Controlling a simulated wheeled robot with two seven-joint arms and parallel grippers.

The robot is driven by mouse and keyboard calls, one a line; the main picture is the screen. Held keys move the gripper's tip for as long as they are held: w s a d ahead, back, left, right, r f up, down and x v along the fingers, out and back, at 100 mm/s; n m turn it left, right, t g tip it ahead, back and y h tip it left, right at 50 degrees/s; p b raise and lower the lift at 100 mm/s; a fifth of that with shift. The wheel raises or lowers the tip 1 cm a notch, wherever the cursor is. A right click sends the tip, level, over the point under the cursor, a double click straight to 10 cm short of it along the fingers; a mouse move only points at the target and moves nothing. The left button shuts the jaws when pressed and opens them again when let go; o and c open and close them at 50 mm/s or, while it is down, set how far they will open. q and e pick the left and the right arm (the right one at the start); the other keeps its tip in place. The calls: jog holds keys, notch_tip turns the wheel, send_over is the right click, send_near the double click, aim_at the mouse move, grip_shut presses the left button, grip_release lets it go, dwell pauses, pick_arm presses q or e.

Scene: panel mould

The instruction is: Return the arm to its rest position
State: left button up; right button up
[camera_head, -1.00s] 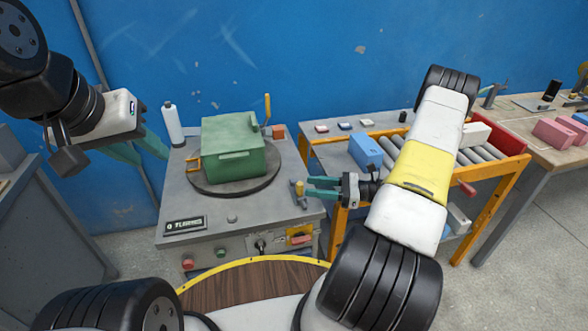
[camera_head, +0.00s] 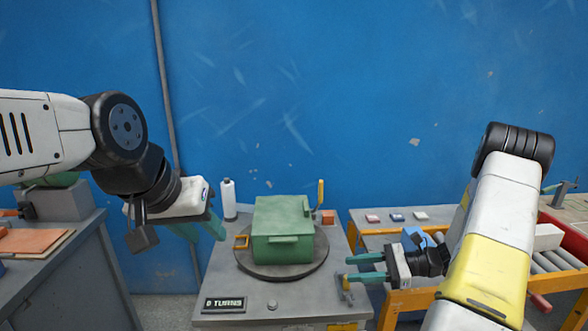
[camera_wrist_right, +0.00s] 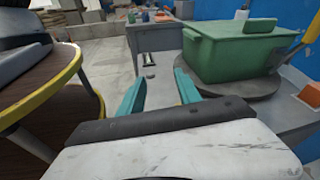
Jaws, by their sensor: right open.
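My right gripper (camera_head: 366,268) is open and empty, just right of the grey machine table (camera_head: 222,283). In the right wrist view its two teal fingers (camera_wrist_right: 160,92) stand apart with nothing between them. My left gripper (camera_head: 208,232) is in the air left of the table, its teal fingers pointing down and right. I cannot tell how far apart they are. A green lidded box (camera_head: 283,232) sits on a round dark turntable (camera_head: 252,271); it also shows in the right wrist view (camera_wrist_right: 232,52).
A white bottle (camera_head: 229,200) stands at the table's back left. A roller conveyor with an orange frame (camera_head: 408,300) is at the right, with a blue block (camera_head: 416,238). A grey bench (camera_head: 80,250) is at the left. A blue wall (camera_head: 300,90) closes the back.

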jog(key=s+a+r+n+t+h, duration=0.2)
jog(key=s+r+n+h, duration=0.4)
jog(key=r, duration=0.6)
jog(key=s+a+r+n+t+h, duration=0.2)
jog(key=s+r+n+h, duration=0.5)
jog(key=s+r+n, duration=0.3)
notch_tip(320, 180, up, 3)
jog(key=shift+s+f+n, duration=0.2)
jog(key=shift+s+n, duration=0.2)
jog(key=shift+n, duration=0.7)
